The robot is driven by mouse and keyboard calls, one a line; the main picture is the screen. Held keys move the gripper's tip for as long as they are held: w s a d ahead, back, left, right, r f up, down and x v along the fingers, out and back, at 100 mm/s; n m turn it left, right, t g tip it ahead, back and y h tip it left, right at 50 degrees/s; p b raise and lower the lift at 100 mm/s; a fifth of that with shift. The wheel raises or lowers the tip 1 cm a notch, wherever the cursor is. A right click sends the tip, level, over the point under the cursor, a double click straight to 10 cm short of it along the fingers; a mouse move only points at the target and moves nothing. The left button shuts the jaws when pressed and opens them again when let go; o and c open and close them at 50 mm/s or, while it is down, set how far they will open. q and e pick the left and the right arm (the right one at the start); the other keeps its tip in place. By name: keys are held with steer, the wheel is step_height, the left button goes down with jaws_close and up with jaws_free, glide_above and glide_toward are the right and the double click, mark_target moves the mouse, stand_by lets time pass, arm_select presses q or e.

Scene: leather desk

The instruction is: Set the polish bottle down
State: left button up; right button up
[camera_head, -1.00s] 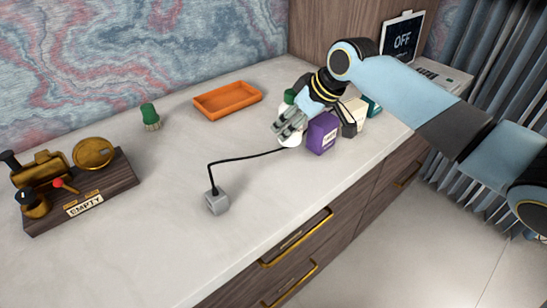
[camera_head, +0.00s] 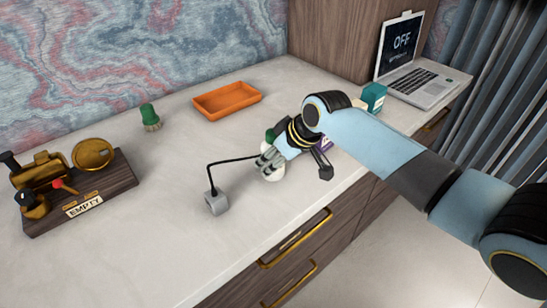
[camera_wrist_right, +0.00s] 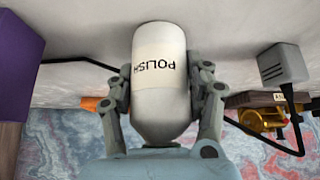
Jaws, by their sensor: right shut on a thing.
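The polish bottle (camera_wrist_right: 160,85) is white with a label reading POLISH. In the right wrist view it sits between both fingers of my right gripper (camera_wrist_right: 165,90), which is shut on it. In the head view the gripper (camera_head: 268,164) is low over the counter, and the white lower part of the bottle (camera_head: 272,175) shows under the fingers. The bottle looks upright. I cannot tell whether its base touches the counter. My left gripper is not in view.
A grey block (camera_head: 216,202) with a black cable is left of the gripper. A purple box (camera_head: 326,143) is mostly hidden behind my arm. An orange tray (camera_head: 227,100), green brush (camera_head: 150,118), teal box (camera_head: 373,97), laptop (camera_head: 415,75) and wooden stand (camera_head: 120,178) are around. The front-left counter is clear.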

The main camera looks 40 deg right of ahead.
steer(key=o, duration=1.3)
steer(key=p+v, duration=0.1)
steer(key=v, duration=1.1)
steer(key=shift+r+p, duration=0.15)
steer(key=shift+p, duration=0.25)
